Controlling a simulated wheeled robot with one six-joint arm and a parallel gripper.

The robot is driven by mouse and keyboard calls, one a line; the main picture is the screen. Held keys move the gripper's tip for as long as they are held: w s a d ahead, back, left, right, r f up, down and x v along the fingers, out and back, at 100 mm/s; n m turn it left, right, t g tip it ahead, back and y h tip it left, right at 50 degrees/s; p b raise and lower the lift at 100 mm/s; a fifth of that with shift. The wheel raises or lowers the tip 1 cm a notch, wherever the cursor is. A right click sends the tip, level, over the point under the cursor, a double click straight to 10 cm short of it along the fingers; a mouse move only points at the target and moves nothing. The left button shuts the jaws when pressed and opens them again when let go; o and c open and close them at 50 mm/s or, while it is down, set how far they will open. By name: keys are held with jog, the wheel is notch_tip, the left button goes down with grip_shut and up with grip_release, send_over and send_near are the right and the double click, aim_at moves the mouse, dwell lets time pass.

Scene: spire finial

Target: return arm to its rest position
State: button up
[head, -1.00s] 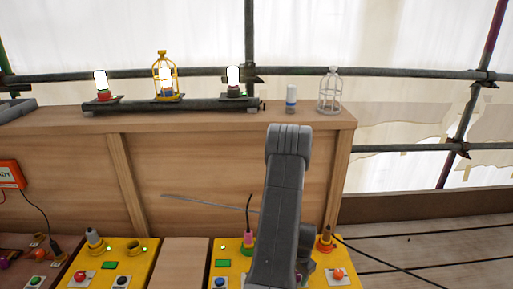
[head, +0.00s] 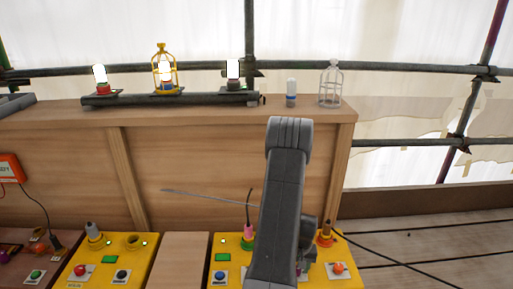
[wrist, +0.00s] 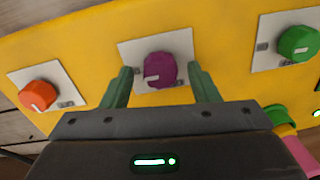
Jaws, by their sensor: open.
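My gripper (wrist: 160,92) shows in the wrist view with its two green fingers apart and nothing held between them. A purple knob (wrist: 160,70) on a white plate appears between and beyond the fingertips; whether they touch the plate I cannot tell. An orange-red knob (wrist: 38,95) lies to the left and a green knob (wrist: 298,43) to the right, all on a yellow panel (wrist: 95,45). In the head view my grey arm stands upright in front of the right yellow panel (head: 228,245), and my gripper is hidden there.
A wooden ledge (head: 300,112) carries a dark rail with lit lamps, one in a yellow cage (head: 164,70), plus a loose bulb (head: 291,92) and a white cage (head: 330,85). A left yellow panel (head: 105,265) has sockets and knobs. A black cable (head: 400,262) trails right.

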jog(key=n, duration=0.4)
jog(key=shift+n, duration=2.4)
